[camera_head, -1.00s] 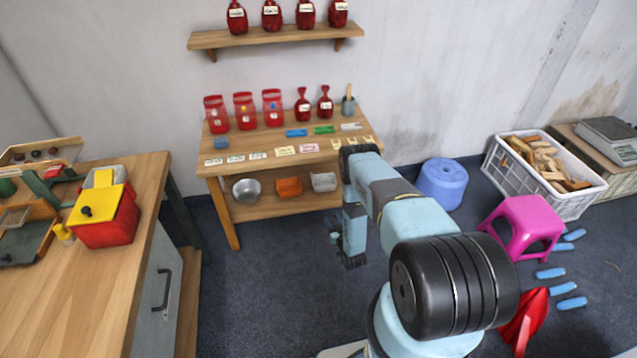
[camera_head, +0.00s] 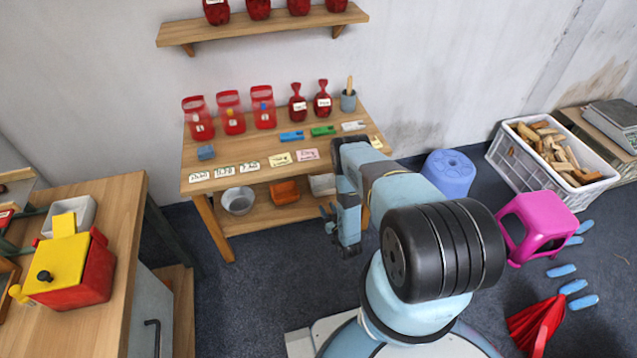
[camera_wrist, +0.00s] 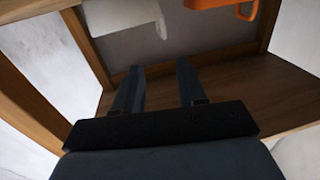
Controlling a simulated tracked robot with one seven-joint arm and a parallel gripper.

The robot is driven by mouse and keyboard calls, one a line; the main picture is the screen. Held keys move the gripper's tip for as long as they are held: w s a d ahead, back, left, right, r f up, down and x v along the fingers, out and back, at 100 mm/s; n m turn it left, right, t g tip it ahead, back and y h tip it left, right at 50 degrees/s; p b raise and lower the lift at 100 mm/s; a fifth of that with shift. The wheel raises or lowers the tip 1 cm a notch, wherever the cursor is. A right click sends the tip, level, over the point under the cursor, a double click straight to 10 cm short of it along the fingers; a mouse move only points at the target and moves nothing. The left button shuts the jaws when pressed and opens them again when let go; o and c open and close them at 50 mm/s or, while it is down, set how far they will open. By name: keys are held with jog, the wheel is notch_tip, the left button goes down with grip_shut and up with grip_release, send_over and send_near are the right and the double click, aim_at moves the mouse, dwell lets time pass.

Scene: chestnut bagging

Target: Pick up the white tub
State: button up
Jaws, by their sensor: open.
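A small white tub (camera_head: 321,184) stands on the lower shelf of the wooden table, right of an orange tub (camera_head: 284,191). My arm partly hides it in the head view. In the wrist view the white tub (camera_wrist: 120,17) is at the top, cut off by the frame edge, beyond the fingertips and a little left of them. The orange tub (camera_wrist: 220,4) shows to its right there. My gripper (camera_wrist: 159,68) is open with nothing between its fingers. In the head view my gripper (camera_head: 348,246) hangs in front of the table's right part, apart from the tub.
A metal bowl (camera_head: 238,201) stands left on the lower shelf. The table top (camera_head: 225,178) above it carries red bags and labels. Another white tub (camera_head: 78,212) is on the left bench.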

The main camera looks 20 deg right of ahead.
jog(key=w+a, duration=0.1)
jog(key=w, duration=0.3)
jog(key=w+a, duration=0.1)
jog(key=w, duration=0.4)
jog(key=w+a, duration=0.1)
jog(key=w, duration=0.3)
jog(key=shift+w+f, duration=0.1)
jog(key=shift+w, duration=0.2)
jog(key=shift+d, duration=0.1)
grip_shut()
